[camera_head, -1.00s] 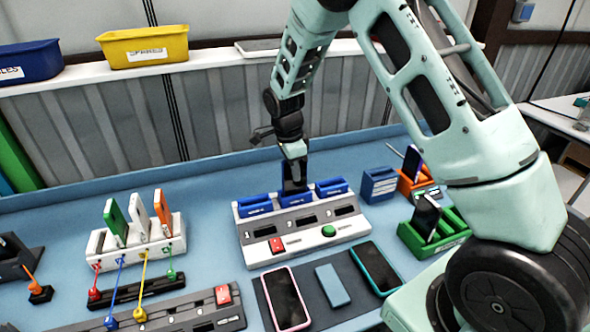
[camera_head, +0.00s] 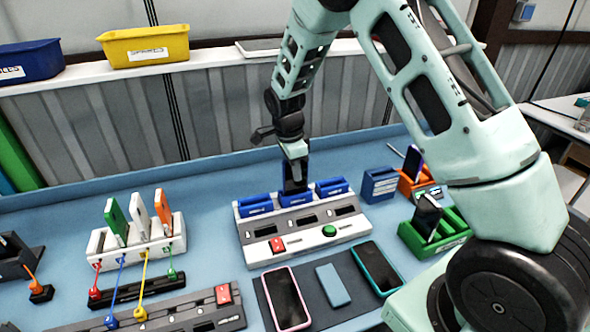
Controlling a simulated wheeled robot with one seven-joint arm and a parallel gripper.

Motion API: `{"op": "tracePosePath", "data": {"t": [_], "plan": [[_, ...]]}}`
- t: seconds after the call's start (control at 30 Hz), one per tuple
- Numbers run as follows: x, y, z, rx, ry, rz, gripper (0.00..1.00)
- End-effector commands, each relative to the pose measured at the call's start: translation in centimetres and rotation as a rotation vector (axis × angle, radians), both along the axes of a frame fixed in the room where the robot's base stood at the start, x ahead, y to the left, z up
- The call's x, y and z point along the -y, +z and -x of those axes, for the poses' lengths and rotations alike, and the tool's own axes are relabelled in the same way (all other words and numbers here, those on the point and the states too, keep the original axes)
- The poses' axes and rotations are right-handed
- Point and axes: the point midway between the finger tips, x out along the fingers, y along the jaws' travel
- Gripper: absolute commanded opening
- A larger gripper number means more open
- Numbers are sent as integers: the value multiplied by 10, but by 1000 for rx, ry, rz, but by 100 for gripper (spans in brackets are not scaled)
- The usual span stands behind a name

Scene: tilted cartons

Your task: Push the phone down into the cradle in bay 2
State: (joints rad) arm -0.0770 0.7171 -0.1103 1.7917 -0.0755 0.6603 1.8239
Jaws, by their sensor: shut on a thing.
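A white and grey cradle station (camera_head: 257,243) stands in the middle of the blue bench, with three blue cradles along its back, a red button and a green button. My gripper (camera_head: 295,160) is above the middle bay, pointing down, shut on a dark phone (camera_head: 295,178) with a blue back edge. The phone stands upright at the middle cradle. Its lower edge is hidden, so I cannot tell how deep it sits. The left cradle (camera_head: 255,204) and right cradle (camera_head: 331,187) show no phone.
Phones lie on a dark mat (camera_head: 313,292) in front of the station. A white rack (camera_head: 138,240) with upright phones stands left. A blue holder (camera_head: 379,185), an orange holder and a green rack (camera_head: 456,226) stand right. A shelf with bins runs behind.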

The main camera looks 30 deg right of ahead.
Motion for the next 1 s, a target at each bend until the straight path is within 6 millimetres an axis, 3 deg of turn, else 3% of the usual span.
{"op": "tracePosePath", "data": {"t": [0.97, 1.0], "plan": [[0, -9, 0, -2, 0, 0, 0], [0, -9, 0, -2, 0, 0, 19]]}}
